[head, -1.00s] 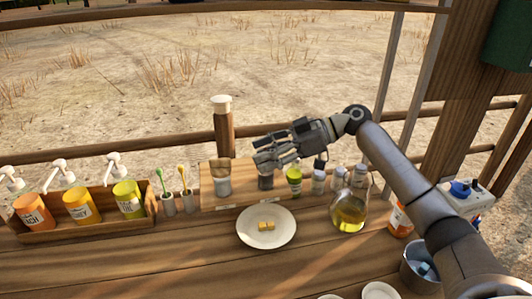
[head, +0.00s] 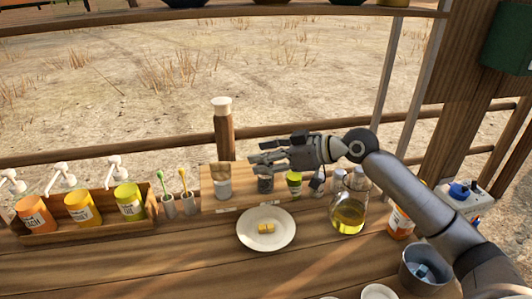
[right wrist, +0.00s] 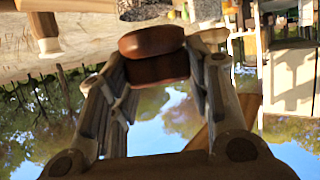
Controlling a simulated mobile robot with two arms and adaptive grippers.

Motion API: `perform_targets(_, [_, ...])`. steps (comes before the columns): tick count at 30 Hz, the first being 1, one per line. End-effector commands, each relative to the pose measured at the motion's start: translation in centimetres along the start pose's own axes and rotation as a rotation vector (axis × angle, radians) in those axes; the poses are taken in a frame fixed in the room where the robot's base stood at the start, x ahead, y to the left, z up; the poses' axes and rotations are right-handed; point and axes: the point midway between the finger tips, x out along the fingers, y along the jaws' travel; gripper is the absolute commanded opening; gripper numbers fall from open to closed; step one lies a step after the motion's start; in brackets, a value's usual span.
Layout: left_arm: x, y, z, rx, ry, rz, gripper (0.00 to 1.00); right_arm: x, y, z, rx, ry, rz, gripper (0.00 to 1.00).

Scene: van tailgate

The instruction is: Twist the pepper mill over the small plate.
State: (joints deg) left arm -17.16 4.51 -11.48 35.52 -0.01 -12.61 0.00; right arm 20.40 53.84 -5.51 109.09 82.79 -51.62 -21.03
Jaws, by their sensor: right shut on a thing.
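The pepper mill stands at the back of the counter, its clear body with dark grains (head: 265,185) showing below my fingers. In the right wrist view its rounded brown wooden top (right wrist: 152,52) sits between the fingers. My right gripper (head: 268,162) is shut on that top, coming from the right; its fingers hide the top in the head view. The small plate (head: 246,236) is white and round, in front of the mill, with small yellow pieces (head: 266,228) at its middle. My left gripper is not in view.
Left of the mill are a glass shaker (head: 222,189) and a wooden box (head: 90,224) of pump bottles. Right of it are a green-labelled jar (head: 294,185) and an oil flask (head: 348,218). A tall brown post-like thing (head: 224,135) stands behind. The counter front left is clear.

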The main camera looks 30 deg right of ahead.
Motion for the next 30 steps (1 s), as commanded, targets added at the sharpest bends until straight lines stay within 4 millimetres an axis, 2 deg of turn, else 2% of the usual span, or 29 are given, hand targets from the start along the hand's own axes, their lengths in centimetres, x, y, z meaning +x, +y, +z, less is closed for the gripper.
perform_targets(1, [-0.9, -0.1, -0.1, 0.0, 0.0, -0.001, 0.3, -0.2, -0.1, -0.4, 0.009, -0.001, 0.029, 0.22])
perform_targets(15, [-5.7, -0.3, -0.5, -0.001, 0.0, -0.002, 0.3, -0.2, -0.2, -0.7, 0.131, 0.003, 0.304, 0.22])
perform_targets(30, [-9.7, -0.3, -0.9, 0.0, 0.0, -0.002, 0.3, 0.0, -0.2, -0.5, 0.267, 0.004, 0.614, 0.22])
